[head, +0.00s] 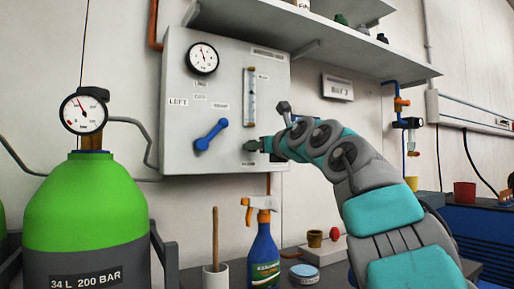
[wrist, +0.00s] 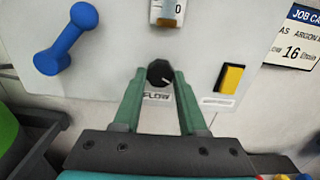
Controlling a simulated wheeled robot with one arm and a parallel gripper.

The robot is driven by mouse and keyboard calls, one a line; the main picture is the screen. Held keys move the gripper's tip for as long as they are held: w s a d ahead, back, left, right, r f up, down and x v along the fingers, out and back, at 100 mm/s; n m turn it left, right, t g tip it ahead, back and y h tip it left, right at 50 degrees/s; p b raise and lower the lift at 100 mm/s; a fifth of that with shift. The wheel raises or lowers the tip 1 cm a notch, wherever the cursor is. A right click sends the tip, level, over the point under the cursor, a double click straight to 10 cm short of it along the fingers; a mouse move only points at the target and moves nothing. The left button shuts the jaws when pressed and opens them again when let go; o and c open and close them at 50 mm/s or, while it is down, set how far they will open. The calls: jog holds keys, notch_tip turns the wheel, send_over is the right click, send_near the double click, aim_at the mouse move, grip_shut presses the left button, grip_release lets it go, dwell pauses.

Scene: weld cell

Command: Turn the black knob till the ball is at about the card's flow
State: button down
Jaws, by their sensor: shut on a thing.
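The black knob (wrist: 158,72) sits on the pale panel above a FLOW label, with a white mark on its face pointing to the lower right. My gripper (wrist: 160,80) has its two green fingers shut on the knob, one on each side. In the head view my gripper (head: 260,146) reaches the panel's lower right and largely hides the knob. The flow tube (head: 251,97) stands upright above it; the ball is too small to make out there. The wrist view shows only the tube's lower end (wrist: 167,12), near a 0. The job card (wrist: 297,42) reads argon, 16 l/min.
A blue lever (wrist: 66,42) is left of the knob, and a yellow-and-black switch (wrist: 230,78) is right of it. A round gauge (head: 203,59) is on the panel (head: 180,110). A green gas cylinder (head: 85,205) and a spray bottle (head: 263,250) stand below.

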jog(key=shift+n, duration=1.3)
jog(key=shift+c, duration=2.3)
grip_release()
jog(key=shift+d, duration=0.1)
jog(key=b+v, duration=0.4)
jog(key=v, duration=0.3)
jog(key=shift+s+d, duration=0.2)
jog(key=shift+s, duration=0.1)
